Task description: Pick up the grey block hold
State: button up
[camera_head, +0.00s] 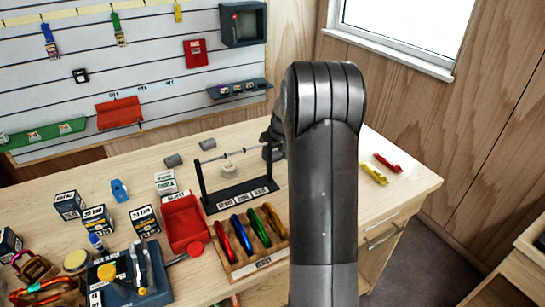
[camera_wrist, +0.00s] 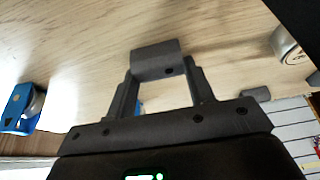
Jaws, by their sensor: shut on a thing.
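In the wrist view my gripper (camera_wrist: 158,82) is shut on a grey block hold (camera_wrist: 155,55), which sits across the fingertips. Whether this block touches the table is hard to tell. In the head view my gripper (camera_head: 273,143) is mostly behind my arm, and the held block is hidden there. Two small grey blocks lie on the table at the back, a left one (camera_head: 173,160) and a right one (camera_head: 207,145). Another grey block (camera_wrist: 257,94) shows in the wrist view, apart from my gripper.
A black rack (camera_head: 238,193) stands left of my arm, with colored carabiners (camera_head: 250,230) in a wooden tray before it. A red tray (camera_head: 184,222) and several small boxes are farther left. Red (camera_head: 387,162) and yellow (camera_head: 374,174) pieces lie on the right.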

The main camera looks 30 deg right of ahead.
aim_at(275, 153)
jog(key=shift+r, duration=0.45)
jog(key=r, duration=0.3)
jog(key=shift+s+d+r, duration=0.15)
jog(key=shift+d+r, duration=0.05)
jog(key=shift+r, duration=0.15)
jog(key=s+d+r, duration=0.7)
jog(key=s, duration=0.2)
jog(key=s+d+r, duration=0.1)
jog(key=s+r, duration=0.2)
jog(key=s, duration=0.7)
jog(key=s+d+r, duration=0.1)
jog(key=s+r, duration=0.3)
jog(key=s, duration=0.7)
jog(key=w+a+f, duration=0.1)
jog(key=w+f, duration=0.1)
jog(key=w, duration=0.1)
jog(key=w+a+f, duration=0.2)
jog(key=w+f, duration=0.1)
jog(key=w, duration=0.1)
jog(key=w+a+f, duration=0.2)
jog(key=w, duration=0.1)
jog(key=shift+w+a+f, duration=0.15)
jog(key=shift+a+f, duration=0.05)
jog(key=shift+f, duration=2)
jog(key=shift+f, duration=0.15)
